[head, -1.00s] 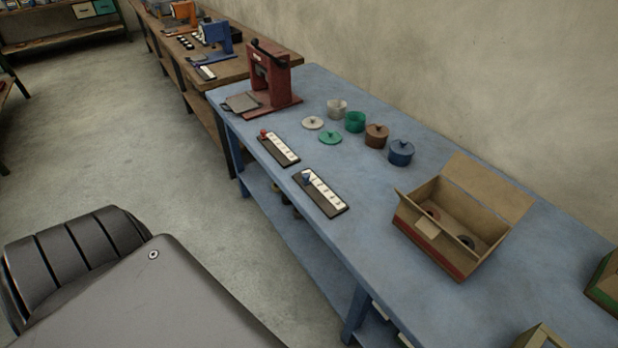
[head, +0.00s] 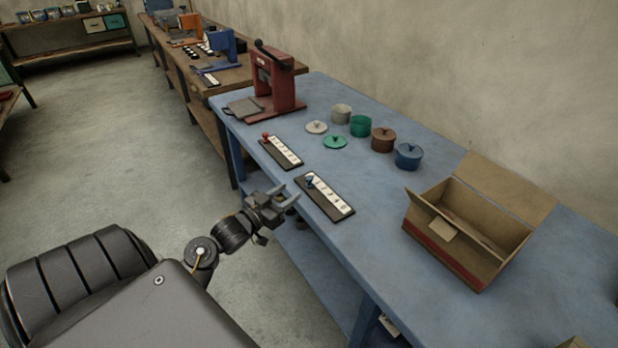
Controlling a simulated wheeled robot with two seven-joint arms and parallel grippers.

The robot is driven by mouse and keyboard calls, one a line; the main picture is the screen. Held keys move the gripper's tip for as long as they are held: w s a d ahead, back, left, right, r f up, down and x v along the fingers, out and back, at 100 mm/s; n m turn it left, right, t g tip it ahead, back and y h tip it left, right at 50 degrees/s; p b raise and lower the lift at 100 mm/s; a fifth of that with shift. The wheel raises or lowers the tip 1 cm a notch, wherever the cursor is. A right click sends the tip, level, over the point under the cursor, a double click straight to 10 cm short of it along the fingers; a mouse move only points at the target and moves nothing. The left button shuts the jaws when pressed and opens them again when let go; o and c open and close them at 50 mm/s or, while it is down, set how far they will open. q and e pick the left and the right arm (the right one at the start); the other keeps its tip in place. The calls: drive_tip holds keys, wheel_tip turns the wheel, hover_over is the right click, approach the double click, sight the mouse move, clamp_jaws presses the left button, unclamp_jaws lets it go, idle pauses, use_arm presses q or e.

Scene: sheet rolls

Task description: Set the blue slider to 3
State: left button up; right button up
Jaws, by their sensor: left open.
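The blue slider (head: 310,181) is a small blue knob at the far-left end of a dark board with a white numbered strip (head: 329,195). The board lies near the front edge of the blue table; its numbers are too small to read. My left gripper (head: 287,196) is open and empty, at the table's front edge, just left of the blue slider's board and apart from the knob. A second board with a red slider (head: 266,137) lies farther back along the same edge. My right gripper is not in view.
A red press (head: 275,85) stands at the table's far end. Several small pots, including a blue one (head: 408,156), stand behind the slider boards. An open cardboard box (head: 455,262) is to the right. The tabletop between the boards and the box is clear.

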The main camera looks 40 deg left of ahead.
sight(309, 177)
use_arm(q)
drive_tip(key=w, duration=0.9)
drive_tip(key=shift+w+d+p, duration=0.1)
drive_tip(key=shift+w+p, duration=0.1)
drive_tip(key=shift+p, duration=0.15)
drive_tip(key=shift+w, duration=0.45)
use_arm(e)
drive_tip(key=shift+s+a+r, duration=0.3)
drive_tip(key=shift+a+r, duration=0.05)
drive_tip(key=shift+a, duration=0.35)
